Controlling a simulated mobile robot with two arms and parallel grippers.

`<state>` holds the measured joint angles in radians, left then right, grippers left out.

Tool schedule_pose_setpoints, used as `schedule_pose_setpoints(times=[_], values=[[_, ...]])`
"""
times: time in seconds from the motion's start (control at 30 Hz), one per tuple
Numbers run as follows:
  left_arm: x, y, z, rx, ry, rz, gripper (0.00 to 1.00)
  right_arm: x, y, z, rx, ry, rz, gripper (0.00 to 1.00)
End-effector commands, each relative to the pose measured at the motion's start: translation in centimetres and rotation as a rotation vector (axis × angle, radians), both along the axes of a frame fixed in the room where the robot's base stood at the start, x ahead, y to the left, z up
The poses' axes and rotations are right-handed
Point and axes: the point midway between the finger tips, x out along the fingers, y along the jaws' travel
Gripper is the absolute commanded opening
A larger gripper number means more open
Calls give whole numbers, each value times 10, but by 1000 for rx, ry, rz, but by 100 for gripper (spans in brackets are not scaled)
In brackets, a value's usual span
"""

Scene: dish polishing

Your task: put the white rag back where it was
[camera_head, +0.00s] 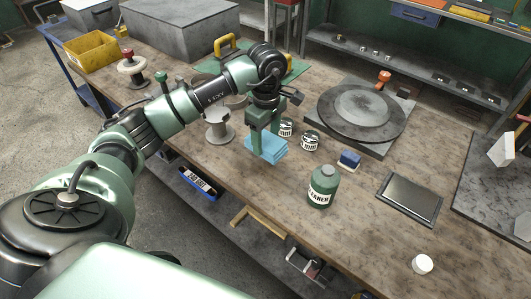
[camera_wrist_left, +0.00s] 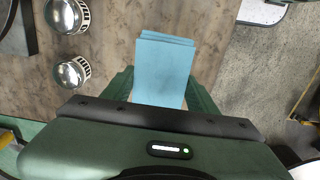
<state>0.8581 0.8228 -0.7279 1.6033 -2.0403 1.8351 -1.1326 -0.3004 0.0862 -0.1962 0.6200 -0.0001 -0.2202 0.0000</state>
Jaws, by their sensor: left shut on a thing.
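My left gripper (camera_head: 264,138) is shut on a folded light-blue rag (camera_head: 268,150), which hangs below the fingers near the table's front edge. The rag also shows in the left wrist view (camera_wrist_left: 163,68), between the green fingers (camera_wrist_left: 160,92), over the wooden tabletop. I cannot tell its height above the table. No clearly white rag shows; a white blocky thing (camera_head: 501,150) at the right edge is unclear. My right gripper is not in view.
Two labelled cans (camera_head: 310,140) stand just behind the rag. A green cleaner bottle (camera_head: 322,187) stands to its right, with a blue block (camera_head: 349,160) beyond. A round turntable (camera_head: 361,110), a dark tray (camera_head: 409,199) and a white round piece (camera_head: 422,264) are on the table.

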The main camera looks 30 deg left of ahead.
Motion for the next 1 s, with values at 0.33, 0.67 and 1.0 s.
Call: schedule_pose_setpoints(times=[0.33,0.67,1.0], values=[[0,-1,-38,-1,0,-1,20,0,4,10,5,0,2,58],[0,-1,-77,-1,-1,-1,20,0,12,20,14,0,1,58],[1,0,-82,0,-2,-1,20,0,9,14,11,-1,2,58]])
